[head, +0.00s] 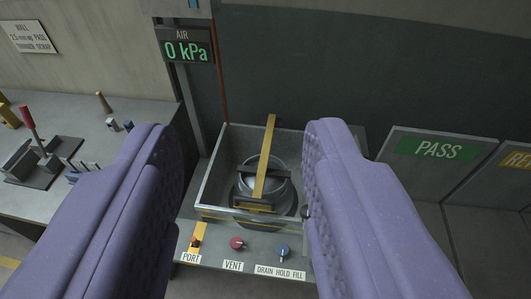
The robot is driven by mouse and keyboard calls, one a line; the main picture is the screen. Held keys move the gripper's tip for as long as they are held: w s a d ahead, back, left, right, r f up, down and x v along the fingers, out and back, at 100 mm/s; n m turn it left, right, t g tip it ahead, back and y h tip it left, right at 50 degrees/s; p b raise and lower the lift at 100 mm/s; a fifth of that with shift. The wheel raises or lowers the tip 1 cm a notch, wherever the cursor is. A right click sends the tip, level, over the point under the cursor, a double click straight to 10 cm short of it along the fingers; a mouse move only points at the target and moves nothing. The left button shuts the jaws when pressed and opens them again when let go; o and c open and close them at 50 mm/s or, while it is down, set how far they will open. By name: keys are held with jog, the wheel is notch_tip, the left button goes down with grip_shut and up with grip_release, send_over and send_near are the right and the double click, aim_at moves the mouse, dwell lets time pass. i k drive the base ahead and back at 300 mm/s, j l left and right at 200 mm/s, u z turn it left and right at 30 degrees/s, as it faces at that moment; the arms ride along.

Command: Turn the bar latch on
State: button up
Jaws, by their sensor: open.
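The yellow bar latch (265,160) lies lengthwise over a grey metal cylinder (281,191) inside an open-topped grey tank (208,187). A dark crosspiece sits across the bar above the cylinder. The bar's far end reaches past the tank's back rim. My gripper (242,150) has two purple padded fingers spread wide, one on each side of the tank in the picture. It is open and nothing is between the pads. The fingers look nearer to the camera than the bar, apart from it. The right finger hides part of the tank's right side.
The tank front carries a red vent knob (237,243), a blue knob (283,250) and a port fitting (195,241). A display (186,50) reads 0 kPa. A bench (75,120) with a red-handled lever (27,117) is left; a PASS bin (437,148) is right.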

aim_at(304, 214)
jog(key=z, duration=0.4)
jog(key=i, duration=1.1)
